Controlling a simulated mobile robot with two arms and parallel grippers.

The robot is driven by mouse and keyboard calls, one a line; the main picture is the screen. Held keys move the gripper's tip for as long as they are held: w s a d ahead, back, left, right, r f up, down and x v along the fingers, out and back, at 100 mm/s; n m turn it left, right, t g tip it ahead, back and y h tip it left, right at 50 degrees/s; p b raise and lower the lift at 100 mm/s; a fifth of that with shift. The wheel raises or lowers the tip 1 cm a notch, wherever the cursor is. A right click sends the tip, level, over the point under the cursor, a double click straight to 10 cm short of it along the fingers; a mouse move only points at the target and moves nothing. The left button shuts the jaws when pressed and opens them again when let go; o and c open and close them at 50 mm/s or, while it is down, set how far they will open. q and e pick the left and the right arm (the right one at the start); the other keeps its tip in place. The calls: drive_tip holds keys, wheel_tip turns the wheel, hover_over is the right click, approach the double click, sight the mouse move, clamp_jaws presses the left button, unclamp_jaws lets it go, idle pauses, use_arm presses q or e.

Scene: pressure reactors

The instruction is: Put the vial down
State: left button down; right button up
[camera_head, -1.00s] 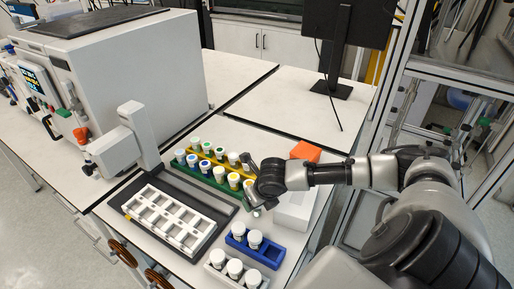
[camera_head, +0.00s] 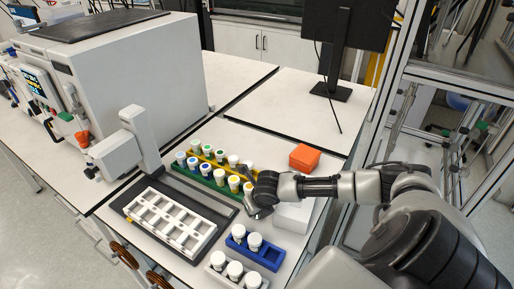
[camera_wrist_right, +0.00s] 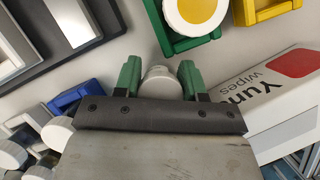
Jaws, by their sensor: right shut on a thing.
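My right gripper (camera_wrist_right: 160,80) is shut on a vial (camera_wrist_right: 158,76), whose pale cap shows between the two green fingers in the right wrist view. In the head view my right gripper (camera_head: 257,211) is low over the bench, beside the near right end of the green rack (camera_head: 238,194); the held vial is hardly visible there. I cannot tell whether the vial touches a surface. In the wrist view a yellow-topped vial (camera_wrist_right: 196,12) stands in the green rack just beyond my fingers. My left gripper is out of view.
A yellow rack (camera_wrist_right: 268,10) with vials is behind the green one. A blue rack (camera_head: 270,257) and a white rack with vials stand nearer. A wipes box (camera_wrist_right: 285,92) is right of my gripper. A white slotted tray (camera_head: 168,219) lies left. An orange box (camera_head: 305,155) is behind.

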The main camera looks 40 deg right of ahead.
wheel_tip(320, 180, up, 10)
drive_tip(key=shift+b, duration=0.7)
drive_tip(key=shift+a+f+m+h, duration=0.15)
drive_tip(key=shift+a+m+h, duration=0.15)
drive_tip(key=shift+a+m, duration=0.4)
drive_tip(key=a+m+g+h, duration=0.1)
drive_tip(key=a+m, duration=0.2)
drive_tip(key=m, duration=0.1)
drive_tip(key=s+a+m+g+h, duration=0.1)
drive_tip(key=a+m, duration=0.2)
drive_tip(key=m, duration=0.2)
drive_tip(key=s+a+m+g+h, duration=0.1)
drive_tip(key=a+m+g, duration=0.1)
drive_tip(key=a+m, duration=0.1)
drive_tip(key=shift+s+a+f+m+b, duration=0.1)
drive_tip(key=shift+s+a+m+b, duration=0.15)
drive_tip(key=shift+m, duration=0.55)
drive_tip(key=s+a+r+m+g+y, duration=0.2)
drive_tip(key=s+a+m, duration=0.1)
drive_tip(key=m, duration=0.6)
drive_tip(key=s+a+r+m+g+y, duration=0.2)
drive_tip(key=a+m, duration=0.4)
drive_tip(key=m, duration=0.3)
drive_tip(key=shift+s+m+g+b, duration=0.4)
drive_tip(key=shift+s+g, duration=0.1)
drive_tip(key=shift+g, duration=0.1)
